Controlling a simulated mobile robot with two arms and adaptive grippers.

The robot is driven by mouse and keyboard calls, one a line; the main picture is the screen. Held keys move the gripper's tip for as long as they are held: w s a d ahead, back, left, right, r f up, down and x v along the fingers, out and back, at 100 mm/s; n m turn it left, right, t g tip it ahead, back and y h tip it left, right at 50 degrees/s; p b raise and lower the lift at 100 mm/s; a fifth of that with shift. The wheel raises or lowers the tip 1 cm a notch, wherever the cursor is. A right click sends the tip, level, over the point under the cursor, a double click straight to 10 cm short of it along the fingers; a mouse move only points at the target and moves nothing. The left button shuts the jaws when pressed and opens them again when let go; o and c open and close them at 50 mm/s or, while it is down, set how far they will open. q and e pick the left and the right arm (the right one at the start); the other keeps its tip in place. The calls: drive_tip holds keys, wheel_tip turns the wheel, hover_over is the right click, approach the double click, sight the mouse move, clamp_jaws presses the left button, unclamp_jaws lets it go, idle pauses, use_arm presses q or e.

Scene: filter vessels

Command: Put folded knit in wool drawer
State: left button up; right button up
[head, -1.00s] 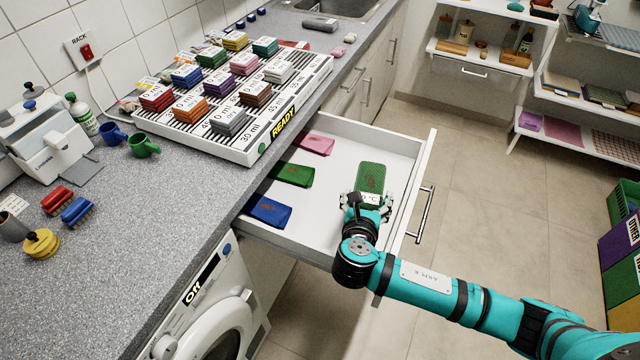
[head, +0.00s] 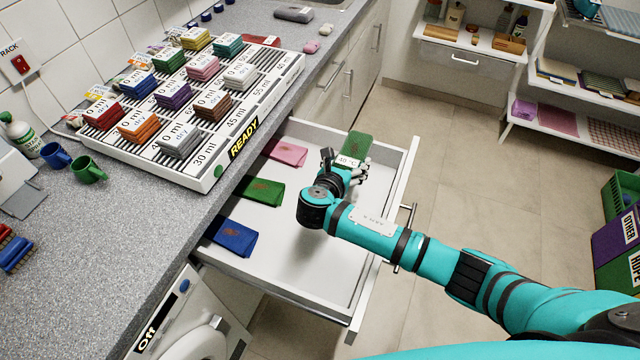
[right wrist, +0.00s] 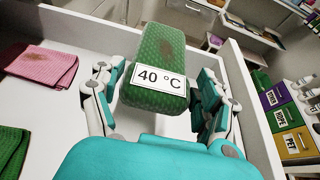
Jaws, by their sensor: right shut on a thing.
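A green folded knit (head: 356,146) with a white "40 °C" tag is in my right gripper (head: 345,170), over the far right part of an open white drawer (head: 322,268). In the right wrist view the knit (right wrist: 158,55) sits between the two fingers of the gripper (right wrist: 157,95), which is shut on it. I cannot tell whether the knit touches the drawer floor. The drawer holds a pink cloth (head: 286,152), a green cloth (head: 261,191) and a blue cloth (head: 233,237) along its left side. No wool label shows on the drawer. My left gripper is not in view.
A white "READY" rack (head: 200,172) with several folded cloths stands on the counter. Two mugs, one blue (head: 56,155) and one green (head: 88,169), stand left of it. A washing machine (head: 200,320) marked "Off" is below. The drawer's middle and near floor are clear.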

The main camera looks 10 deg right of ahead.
drive_tip(key=f, duration=0.4)
drive_tip(key=shift+s+a+f, duration=0.15)
drive_tip(key=shift+s+f, duration=0.1)
drive_tip(key=shift+s, duration=0.05)
wheel_tip(320, 180, down, 3)
drive_tip(key=shift+w+r+b, duration=0.1)
drive_tip(key=shift+r+b, duration=0.05)
drive_tip(key=shift+b, duration=0.15)
drive_tip(key=shift+f, duration=0.3)
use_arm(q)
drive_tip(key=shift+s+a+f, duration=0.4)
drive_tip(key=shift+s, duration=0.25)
use_arm(e)
drive_tip(key=shift+f, duration=0.1)
drive_tip(key=o, duration=0.9)
drive_tip(key=shift+c, duration=0.2)
drive_tip(key=o, duration=0.4)
drive_tip(key=shift+c, duration=0.2)
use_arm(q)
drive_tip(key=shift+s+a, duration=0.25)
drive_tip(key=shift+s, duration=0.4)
